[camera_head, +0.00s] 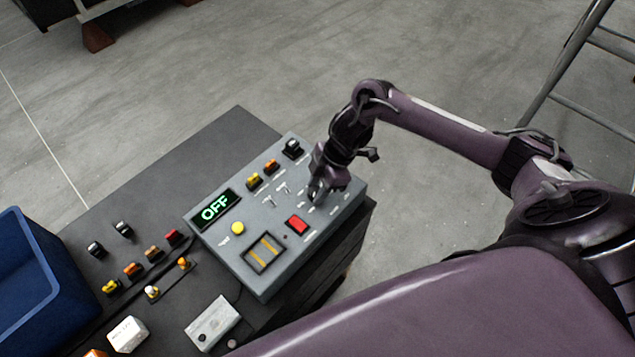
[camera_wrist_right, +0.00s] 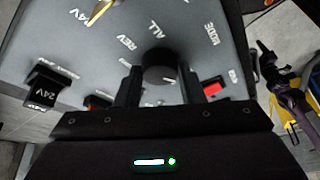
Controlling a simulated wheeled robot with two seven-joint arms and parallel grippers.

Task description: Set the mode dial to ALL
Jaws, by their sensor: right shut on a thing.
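The grey control box (camera_head: 268,284) stands on the dark bench. Its display (camera_head: 215,208) reads OFF in green. My right gripper (camera_head: 316,194) is lowered onto the right part of the panel. In the right wrist view the black round mode dial (camera_wrist_right: 159,63) sits between its two fingers, which are shut on its sides. The labels ALL, REV and MODE lie around the dial. A small pale mark shows on the dial's lower side; I cannot tell which label it points at. In the head view the gripper hides the dial. My left gripper is out of view.
A red switch (camera_head: 297,225) is close to the gripper; a yellow button (camera_head: 237,228) and small toggles are on the box. A black 24V plug (camera_wrist_right: 47,88) shows in the wrist view. A blue bin (camera_head: 28,275) and several loose connectors lie on the bench's left.

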